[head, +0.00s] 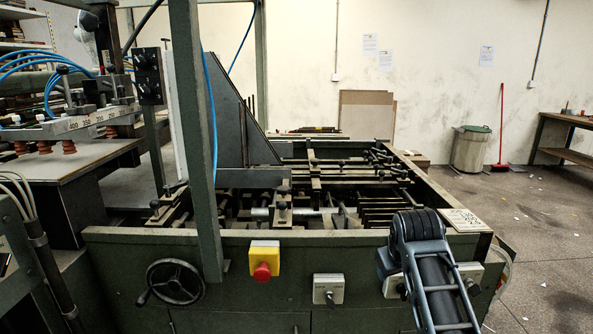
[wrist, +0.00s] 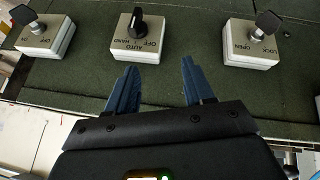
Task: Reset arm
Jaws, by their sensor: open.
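My gripper (wrist: 160,66) shows in the wrist view with two blue fingers spread apart and nothing between them. It points at the green front panel (wrist: 95,85) of the machine. A white switch box with a black knob (wrist: 138,33), marked OFF, AUTO and HAND, is just past the fingertips. The gripper appears apart from it. In the head view my arm (head: 433,270) reaches up at the lower right in front of the machine's panel (head: 240,300); the fingers cannot be made out there.
Key switch boxes stand left (wrist: 45,38) and right (wrist: 250,42) in the wrist view. In the head view, a red stop button (head: 263,271), a handwheel (head: 175,281) and a switch box (head: 328,289) line the panel. Open floor (head: 540,225) lies at the right.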

